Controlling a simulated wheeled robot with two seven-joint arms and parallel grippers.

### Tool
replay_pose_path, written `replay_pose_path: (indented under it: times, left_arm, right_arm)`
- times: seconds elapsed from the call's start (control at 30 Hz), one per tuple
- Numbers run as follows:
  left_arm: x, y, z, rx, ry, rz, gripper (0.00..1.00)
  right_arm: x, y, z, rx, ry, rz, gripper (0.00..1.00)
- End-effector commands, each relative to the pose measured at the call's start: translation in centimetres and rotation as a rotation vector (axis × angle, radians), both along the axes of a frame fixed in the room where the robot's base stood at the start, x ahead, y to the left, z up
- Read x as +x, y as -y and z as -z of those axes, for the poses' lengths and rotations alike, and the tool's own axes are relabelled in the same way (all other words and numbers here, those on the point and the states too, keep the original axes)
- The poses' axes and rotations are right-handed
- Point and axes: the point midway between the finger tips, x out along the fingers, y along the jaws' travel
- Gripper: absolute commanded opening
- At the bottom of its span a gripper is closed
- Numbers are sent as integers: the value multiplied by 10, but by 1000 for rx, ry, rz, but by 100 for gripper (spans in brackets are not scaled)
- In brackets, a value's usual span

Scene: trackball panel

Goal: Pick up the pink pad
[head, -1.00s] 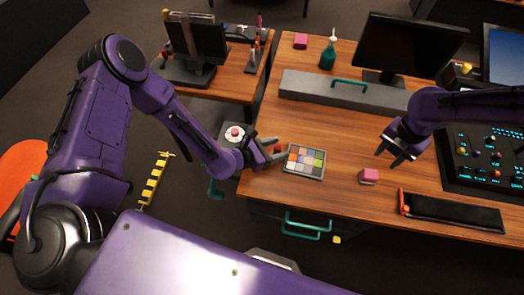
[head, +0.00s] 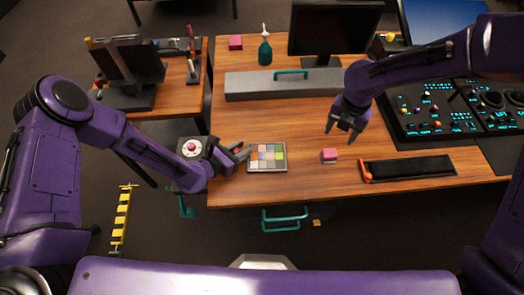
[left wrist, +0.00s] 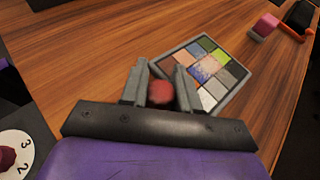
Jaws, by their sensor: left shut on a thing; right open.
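A small pink pad (head: 329,154) with a pale base lies on the wooden desk. It also shows at the top right of the left wrist view (left wrist: 266,24). A second pink block (head: 236,42) lies at the desk's far left corner. My right gripper (head: 342,136) is open above and just behind the nearer pad, apart from it. My left gripper (head: 245,152) is at the desk's left edge beside the color chart. In the left wrist view it is shut on a dark red ball (left wrist: 160,92); the fingers hide the ball in the head view.
A color chart (head: 267,158) lies left of the pad. A black tray (head: 410,168) with an orange end lies to its right. A grey bar (head: 283,84), a green bottle (head: 265,48) and a monitor (head: 334,28) stand behind. A control panel (head: 430,115) is at right.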

Motion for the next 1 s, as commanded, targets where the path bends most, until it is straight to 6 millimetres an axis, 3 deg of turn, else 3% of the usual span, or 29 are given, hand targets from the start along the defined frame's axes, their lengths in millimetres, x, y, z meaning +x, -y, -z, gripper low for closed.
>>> replay_pose_path:
  times: [0.03,0.07,0.27,0.43,0.53,0.8,1.0]
  left_arm:
    - [0,0,0,0,0,0,0]
    - [0,0,0,0,0,0,0]
    - [0,0,0,0,0,0,0]
    - [0,0,0,0,0,0,0]
    - [0,0,0,0,0,0,0]
    - [0,0,0,0,0,0,0]
    - [0,0,0,0,0,0,0]
  right_arm:
    - [0,0,0,0,0,0,78]
    - [0,0,0,0,0,0,85]
    - [-5,-4,5,51,-16,-9,85]
    - [-10,-3,4,50,1,-462,85]
    - [-10,3,5,5,2,-635,85]
    - [-10,3,57,-1,-5,-674,85]
    - [-9,3,81,-1,-3,-671,85]
